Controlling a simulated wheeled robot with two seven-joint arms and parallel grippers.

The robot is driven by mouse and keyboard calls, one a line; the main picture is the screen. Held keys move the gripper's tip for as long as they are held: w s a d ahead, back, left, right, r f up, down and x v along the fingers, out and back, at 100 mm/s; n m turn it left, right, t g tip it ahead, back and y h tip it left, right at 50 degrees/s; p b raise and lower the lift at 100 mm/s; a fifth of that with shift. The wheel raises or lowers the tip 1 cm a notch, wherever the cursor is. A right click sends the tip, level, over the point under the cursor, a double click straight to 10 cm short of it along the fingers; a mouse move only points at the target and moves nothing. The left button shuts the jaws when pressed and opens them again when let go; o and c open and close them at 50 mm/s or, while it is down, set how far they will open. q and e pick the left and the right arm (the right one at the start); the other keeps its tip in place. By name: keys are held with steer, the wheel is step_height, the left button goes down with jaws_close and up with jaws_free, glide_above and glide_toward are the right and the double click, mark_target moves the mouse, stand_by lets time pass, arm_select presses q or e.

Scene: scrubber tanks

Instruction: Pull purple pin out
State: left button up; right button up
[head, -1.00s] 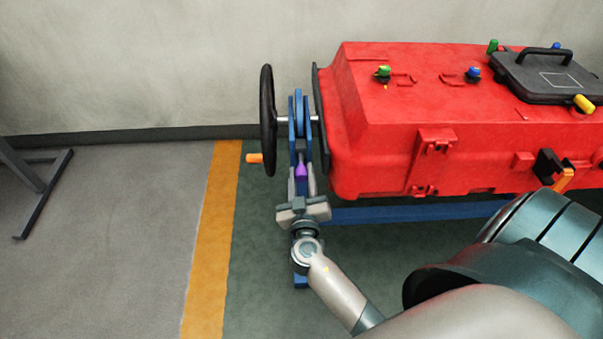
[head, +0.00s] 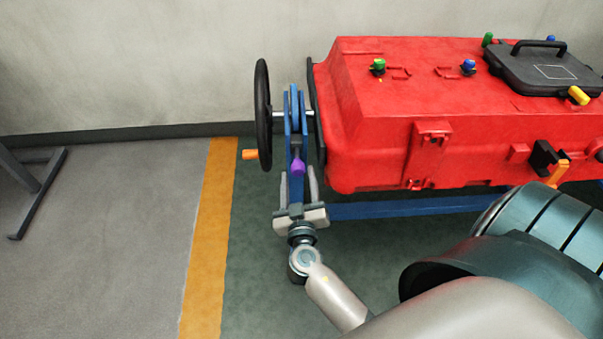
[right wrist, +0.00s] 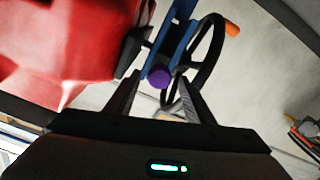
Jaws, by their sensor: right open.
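The purple pin (head: 298,168) sits on the blue bracket (head: 289,130) between the black handwheel and the red tank (head: 390,120). Its round purple end (right wrist: 159,77) faces the camera in the right wrist view. My right gripper (head: 298,190) is open, below and in front of the pin in the head view. In the right wrist view its two fingers (right wrist: 160,95) stand apart, one to each side of the pin's end, with a gap on both sides. I cannot tell the exact depth between fingertips and pin. My left gripper is out of view.
The black handwheel (head: 262,115) with an orange handle (head: 248,155) stands left of the bracket. A blue rail (head: 400,208) runs under the tank. A yellow floor stripe (head: 208,240) and a grey metal stand (head: 38,190) are at left, with clear floor between.

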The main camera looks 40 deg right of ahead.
arm_select(q)
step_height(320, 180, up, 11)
steer(key=b, duration=0.4)
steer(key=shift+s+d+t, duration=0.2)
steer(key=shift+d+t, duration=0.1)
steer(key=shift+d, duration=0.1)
arm_select(e)
steer(key=v, duration=1.4)
steer(key=shift+s+a, duration=0.25)
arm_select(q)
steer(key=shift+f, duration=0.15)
arm_select(e)
steer(key=shift+f, duration=0.1)
